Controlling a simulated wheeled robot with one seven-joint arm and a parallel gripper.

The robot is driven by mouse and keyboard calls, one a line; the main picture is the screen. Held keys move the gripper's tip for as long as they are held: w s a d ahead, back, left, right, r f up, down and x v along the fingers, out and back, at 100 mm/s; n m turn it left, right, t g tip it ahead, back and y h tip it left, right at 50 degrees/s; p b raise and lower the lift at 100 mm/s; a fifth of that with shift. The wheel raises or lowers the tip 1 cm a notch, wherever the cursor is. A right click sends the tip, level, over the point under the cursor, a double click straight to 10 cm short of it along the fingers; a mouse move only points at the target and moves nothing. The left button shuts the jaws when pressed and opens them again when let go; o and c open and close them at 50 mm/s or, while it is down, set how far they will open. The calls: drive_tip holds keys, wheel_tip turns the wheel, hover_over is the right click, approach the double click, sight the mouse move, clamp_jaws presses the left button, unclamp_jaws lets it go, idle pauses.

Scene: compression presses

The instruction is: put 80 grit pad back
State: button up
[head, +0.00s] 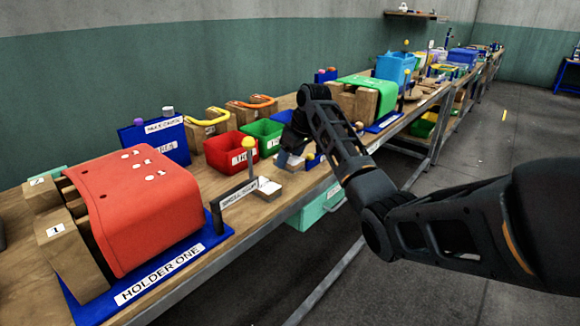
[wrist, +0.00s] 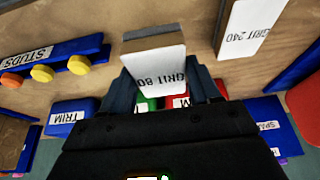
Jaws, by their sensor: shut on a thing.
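The 80 grit pad (wrist: 155,70), a block with a white face marked "GRIT 80", is between the dark fingers of my gripper (wrist: 160,82) in the wrist view. The gripper is shut on it. In the head view my gripper (head: 292,142) is over the bench's front part, and the pad (head: 291,162) shows small below it. I cannot tell whether the pad touches the bench. The 240 grit pad (wrist: 243,28) lies on the bench beside it; it also shows in the head view (head: 267,187).
Red (head: 231,152) and green (head: 263,134) bins stand behind. A blue studs rack (wrist: 50,58) with yellow and orange knobs is close by. A yellow-topped post (head: 249,146), a sign (head: 238,202) and the red holder one (head: 140,205) stand left.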

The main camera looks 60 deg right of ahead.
sight(290, 168)
drive_tip(key=shift+f, duration=2)
drive_tip(key=o, duration=1)
drive_tip(key=shift+f, duration=0.1)
drive_tip(key=shift+o, duration=0.2)
drive_tip(key=v, duration=1.2)
drive_tip(key=shift+s, duration=0.1)
